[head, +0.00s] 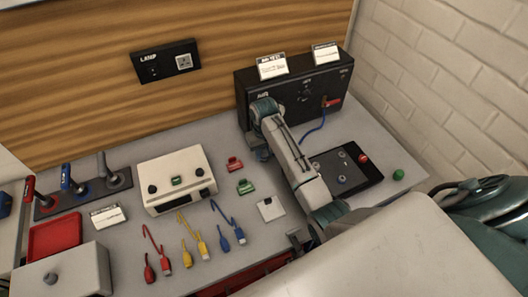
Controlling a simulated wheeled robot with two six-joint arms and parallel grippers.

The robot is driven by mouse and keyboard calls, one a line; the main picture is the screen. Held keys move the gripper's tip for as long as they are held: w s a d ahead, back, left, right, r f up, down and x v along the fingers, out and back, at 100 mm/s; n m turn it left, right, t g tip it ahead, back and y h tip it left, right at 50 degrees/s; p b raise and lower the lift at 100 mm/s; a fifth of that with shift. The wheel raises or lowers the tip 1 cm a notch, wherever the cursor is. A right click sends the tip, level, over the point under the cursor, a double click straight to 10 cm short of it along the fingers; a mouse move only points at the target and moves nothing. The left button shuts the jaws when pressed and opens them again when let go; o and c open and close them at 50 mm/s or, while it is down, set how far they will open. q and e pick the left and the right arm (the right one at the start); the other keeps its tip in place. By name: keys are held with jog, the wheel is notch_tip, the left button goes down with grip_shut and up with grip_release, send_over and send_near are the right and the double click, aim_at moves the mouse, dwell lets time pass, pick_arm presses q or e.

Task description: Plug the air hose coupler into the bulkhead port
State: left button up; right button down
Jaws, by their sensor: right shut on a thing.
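My right arm reaches in from the lower right, and its right gripper (258,148) is low in front of the left part of the black panel box (292,92). The gripper is shut on what seems to be the air hose coupler, mostly hidden by my wrist and forearm. A blue hose (314,130) drops from near a red part (332,102) on the box's front and passes behind my forearm. I cannot make out the bulkhead port, or whether the coupler touches it. My left gripper is not in view.
A black pad with knobs and a red button (362,157) lies right of my forearm, a green button (398,174) beyond it. A cream device (176,178), red and green connectors and coloured cables (195,236) occupy the left and middle. A brick wall stands at the right.

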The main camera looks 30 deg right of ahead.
jog(key=shift+r, duration=0.15)
jog(key=shift+r, duration=2.85)
